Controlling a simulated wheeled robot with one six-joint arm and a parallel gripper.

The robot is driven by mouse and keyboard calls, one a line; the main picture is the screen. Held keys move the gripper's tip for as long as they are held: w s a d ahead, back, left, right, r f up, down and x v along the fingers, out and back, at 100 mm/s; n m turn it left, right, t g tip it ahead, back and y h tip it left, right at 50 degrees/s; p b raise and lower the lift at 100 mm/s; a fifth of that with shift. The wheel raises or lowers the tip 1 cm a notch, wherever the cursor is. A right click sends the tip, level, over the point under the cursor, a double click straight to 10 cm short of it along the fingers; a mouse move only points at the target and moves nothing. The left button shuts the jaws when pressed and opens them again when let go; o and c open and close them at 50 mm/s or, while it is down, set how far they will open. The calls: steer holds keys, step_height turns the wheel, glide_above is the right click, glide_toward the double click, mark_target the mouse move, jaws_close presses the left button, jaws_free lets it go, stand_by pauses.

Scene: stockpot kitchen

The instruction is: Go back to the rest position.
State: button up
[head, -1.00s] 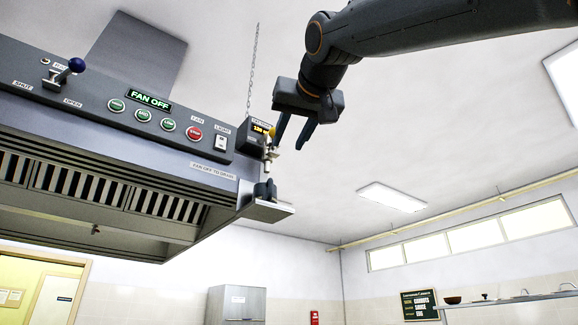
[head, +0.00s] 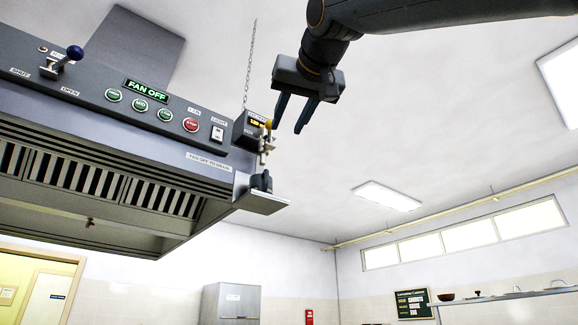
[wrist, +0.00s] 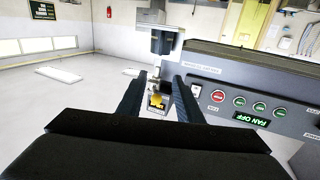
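My gripper (head: 296,115) is raised in the upper middle of the head view, close to the right end of the extractor hood (head: 110,160). Its two dark fingers are apart with nothing seen between them, and point down. In the wrist view the fingers (wrist: 172,100) are also apart. A small box with an amber display (head: 252,130), with a yellow knob and brass fitting (head: 266,142), sits just left of the fingertips. In the wrist view the yellow part (wrist: 157,100) shows beyond the gap between the fingers. I cannot tell touching from the frames, but a gap shows in the head view.
The hood panel bears a FAN OFF sign (head: 146,89), a red button (head: 190,125), green buttons and a blue-knobbed lever (head: 74,53). A dark knob (head: 261,181) stands on a small shelf (head: 262,202) below the box. A chain (head: 249,65) hangs behind. Open air lies to the right.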

steer(key=shift+b+v, duration=2.1)
steer(key=shift+v, duration=0.8)
